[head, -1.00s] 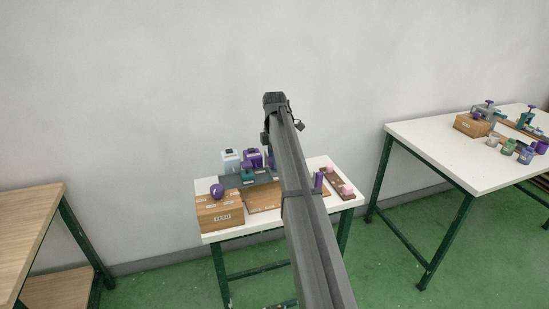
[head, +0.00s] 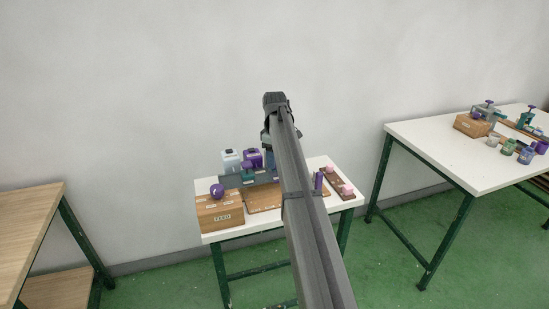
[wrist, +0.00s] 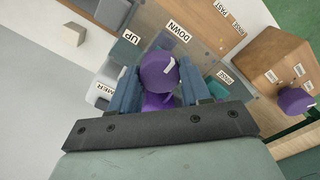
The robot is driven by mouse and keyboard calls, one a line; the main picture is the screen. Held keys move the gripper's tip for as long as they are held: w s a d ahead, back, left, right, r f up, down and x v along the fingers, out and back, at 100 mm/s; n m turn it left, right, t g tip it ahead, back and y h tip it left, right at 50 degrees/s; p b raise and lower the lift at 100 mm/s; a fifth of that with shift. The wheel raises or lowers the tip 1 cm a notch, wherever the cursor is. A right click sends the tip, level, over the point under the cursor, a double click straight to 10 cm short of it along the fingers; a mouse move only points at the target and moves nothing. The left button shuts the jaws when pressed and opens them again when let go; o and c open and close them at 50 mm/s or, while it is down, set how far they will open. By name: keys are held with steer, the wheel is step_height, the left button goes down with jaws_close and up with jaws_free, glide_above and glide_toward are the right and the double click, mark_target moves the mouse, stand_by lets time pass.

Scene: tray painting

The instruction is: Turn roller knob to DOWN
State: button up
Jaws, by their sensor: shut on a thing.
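The roller knob (wrist: 157,72) is round and purple with a white mark on its upper right side. It sits between the two blue fingers of my gripper (wrist: 159,78), which are shut on it. Beyond it, an UP label (wrist: 129,38) is at upper left and a DOWN label (wrist: 179,33) at upper right. The white mark faces roughly towards the DOWN side. The part under the knob is mostly hidden by the knob and fingers. In the head view my arm covers most of the gripper and the knob.
A wooden FEED box (head: 221,213) with its own purple knob (head: 217,190) stands at the table's front left; the wrist view shows that knob (wrist: 296,101) at right. White and purple containers (head: 231,160) stand behind. Pink pieces (head: 347,189) lie at right. Another table (head: 437,145) is farther right.

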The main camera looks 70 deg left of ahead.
steer(key=shift+m, duration=0.3)
steer(key=o, duration=1.1)
steer(key=shift+c, duration=0.2)
step_height(320, 180, up, 14)
steer(key=shift+f, duration=0.1)
stand_by(0.5)
